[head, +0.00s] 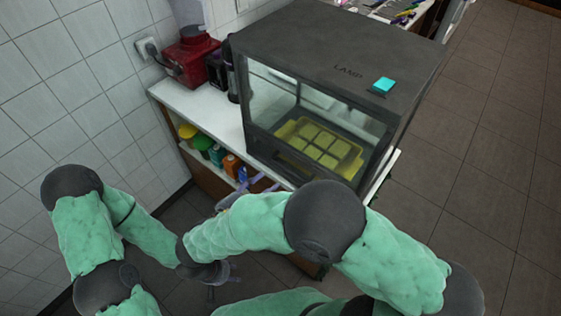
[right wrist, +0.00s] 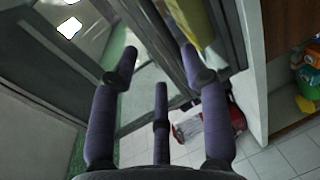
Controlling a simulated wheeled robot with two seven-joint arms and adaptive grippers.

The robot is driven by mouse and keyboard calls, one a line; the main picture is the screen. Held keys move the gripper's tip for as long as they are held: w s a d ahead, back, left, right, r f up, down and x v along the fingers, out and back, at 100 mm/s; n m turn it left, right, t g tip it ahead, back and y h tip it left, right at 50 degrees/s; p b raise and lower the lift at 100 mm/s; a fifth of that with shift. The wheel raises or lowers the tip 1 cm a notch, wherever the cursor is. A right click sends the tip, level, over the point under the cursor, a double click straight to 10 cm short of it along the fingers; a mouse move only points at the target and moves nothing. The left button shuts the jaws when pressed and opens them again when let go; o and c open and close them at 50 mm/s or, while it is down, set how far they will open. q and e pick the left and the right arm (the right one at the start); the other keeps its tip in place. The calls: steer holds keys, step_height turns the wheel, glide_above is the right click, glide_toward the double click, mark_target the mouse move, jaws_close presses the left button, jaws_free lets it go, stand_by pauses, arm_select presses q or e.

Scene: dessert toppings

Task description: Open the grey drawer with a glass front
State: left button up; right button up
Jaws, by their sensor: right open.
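The grey glass-fronted unit (head: 350,44), marked "LAMP", stands on a white counter. Through its glass front a yellow tray (head: 354,171) with yellow squares shows inside. The front looks closed in the head view. My right gripper (head: 262,184) is at the lower front of the unit, partly hidden by my right arm. In the right wrist view its purple fingers (right wrist: 161,70) are spread, with a dark grey frame (right wrist: 172,68) and glass just beyond them. I cannot tell whether they touch it. My left gripper (head: 215,280) hangs low at the left, partly covered by my arm; its fingers are unclear.
A turquoise block (head: 383,84) lies on top of the unit. A red appliance (head: 192,61) stands at the counter's back left. Colourful containers (head: 205,147) fill the shelf under the counter. A tiled wall bounds the left; floor is free at the right.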

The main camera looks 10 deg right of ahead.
mark_target(286, 170)
steer(key=b+x, duration=0.1)
steer(key=x, duration=0.9)
steer(key=shift+d+b, duration=0.15)
steer(key=shift+b, duration=0.2)
jaws_close()
